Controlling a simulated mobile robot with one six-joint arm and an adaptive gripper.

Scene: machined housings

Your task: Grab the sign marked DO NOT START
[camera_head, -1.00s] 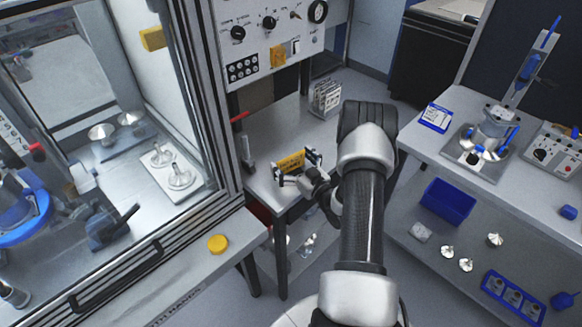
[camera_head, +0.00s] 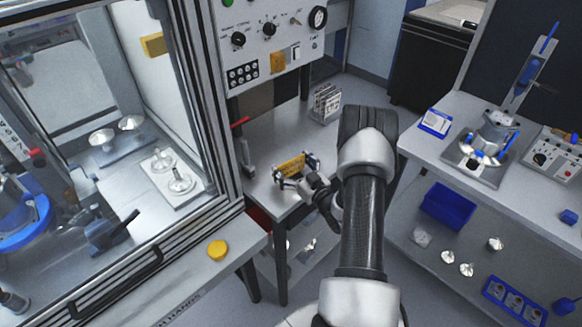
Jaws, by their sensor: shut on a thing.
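A yellow sign (camera_head: 291,167) is at the front part of the grey side table, in the middle of the picture. Its lettering is too small to read here. My gripper (camera_head: 296,170) is around the sign, with one finger at each end, and is shut on it. The sign is roughly upright and slightly tilted. I cannot tell whether its lower edge touches the table. My arm comes from the lower right and hides part of the table's right side.
A rack of upright plates (camera_head: 326,103) stands at the table's back. A red-handled tool (camera_head: 245,150) is at its left edge, beside the glazed machine enclosure. A control panel (camera_head: 272,40) rises behind. A yellow round cap (camera_head: 217,249) lies on the left ledge. A blue bin (camera_head: 448,203) is at right.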

